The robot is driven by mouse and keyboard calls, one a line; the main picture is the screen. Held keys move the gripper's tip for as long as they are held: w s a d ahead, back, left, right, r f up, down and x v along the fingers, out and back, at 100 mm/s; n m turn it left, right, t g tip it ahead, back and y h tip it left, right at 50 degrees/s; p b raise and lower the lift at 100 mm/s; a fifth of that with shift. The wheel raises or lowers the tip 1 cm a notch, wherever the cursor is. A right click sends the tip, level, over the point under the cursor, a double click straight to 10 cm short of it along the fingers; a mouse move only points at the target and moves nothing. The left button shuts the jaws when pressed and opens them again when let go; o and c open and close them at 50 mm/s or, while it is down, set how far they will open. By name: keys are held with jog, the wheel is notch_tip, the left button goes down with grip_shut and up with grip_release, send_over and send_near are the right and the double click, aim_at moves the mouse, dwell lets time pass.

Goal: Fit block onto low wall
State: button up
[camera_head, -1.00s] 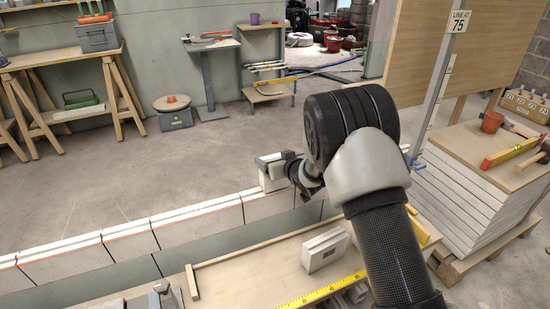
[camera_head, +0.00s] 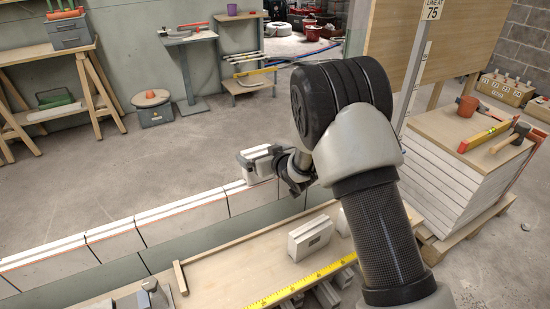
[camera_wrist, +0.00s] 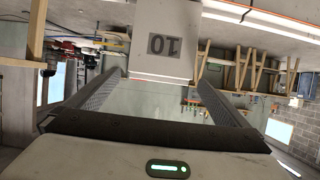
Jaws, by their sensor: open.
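A pale block (camera_head: 258,167) stands at the low wall (camera_head: 180,217), over its right visible part; I cannot tell whether its underside rests fully on the wall. My gripper (camera_head: 262,155) is at this block, coming from the right, with its jaws open. In the wrist view the block (camera_wrist: 165,60) shows an upside-down "10" label, and it lies at the far end between my two open fingers (camera_wrist: 158,78). Any gap between fingers and block is hard to judge. My arm hides the wall farther right.
A yellow tape measure (camera_head: 300,286) lies there too. A stack of boards (camera_head: 455,180) with tools is at right.

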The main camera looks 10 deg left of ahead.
jog(key=p+v, duration=0.2)
jog(key=v, duration=1.1)
jog(key=shift+s+d+r, duration=0.2)
jog(key=shift+s, duration=0.05)
